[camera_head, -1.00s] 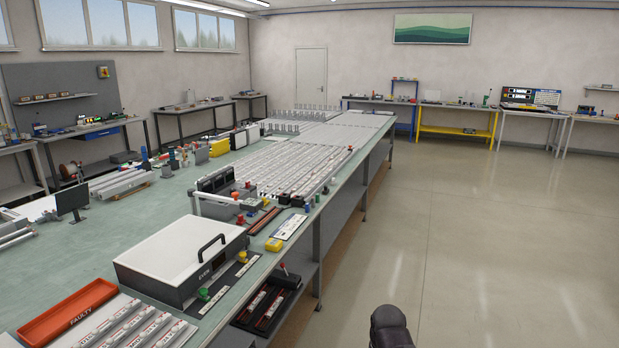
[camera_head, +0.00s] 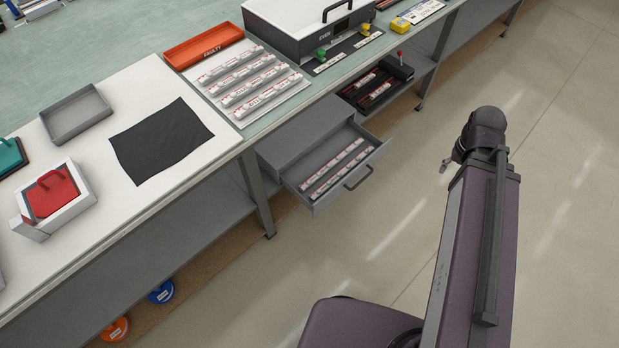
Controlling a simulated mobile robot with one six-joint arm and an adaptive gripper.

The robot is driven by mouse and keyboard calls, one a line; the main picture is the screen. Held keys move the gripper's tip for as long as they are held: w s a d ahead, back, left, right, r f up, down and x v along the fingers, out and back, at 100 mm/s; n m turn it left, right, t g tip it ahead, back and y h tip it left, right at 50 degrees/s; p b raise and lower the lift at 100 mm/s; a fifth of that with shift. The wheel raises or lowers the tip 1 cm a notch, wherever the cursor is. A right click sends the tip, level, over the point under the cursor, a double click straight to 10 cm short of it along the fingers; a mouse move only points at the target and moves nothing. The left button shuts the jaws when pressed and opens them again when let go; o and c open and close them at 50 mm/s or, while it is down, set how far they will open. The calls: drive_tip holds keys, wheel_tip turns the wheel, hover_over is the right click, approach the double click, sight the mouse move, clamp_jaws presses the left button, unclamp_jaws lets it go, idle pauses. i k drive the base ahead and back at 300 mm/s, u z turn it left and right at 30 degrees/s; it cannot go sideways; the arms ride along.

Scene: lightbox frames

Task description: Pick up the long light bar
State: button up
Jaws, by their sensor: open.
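Two long light bars, white with reddish markings, lie side by side in an open grey drawer (camera_head: 378,155) below the bench edge. One long light bar (camera_head: 331,165) is nearer the drawer's left side, the other long light bar (camera_head: 342,174) nearer its front. Several shorter white bars (camera_head: 248,78) lie in rows on a white board on the bench. My gripper (camera_head: 446,165) is open, small in view and partly hidden by my arm. It is over the floor, to the right of the drawer and apart from the bars.
A dark tray (camera_head: 376,88) sits on the shelf beyond the drawer. The floor at right is clear.

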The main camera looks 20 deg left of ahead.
sight(304, 186)
drive_tip(key=u, duration=1.25)
drive_tip(key=k, duration=0.6)
drive_tip(key=z, duration=0.2)
drive_tip(key=i, duration=0.5)
drive_tip(key=u, duration=0.1)
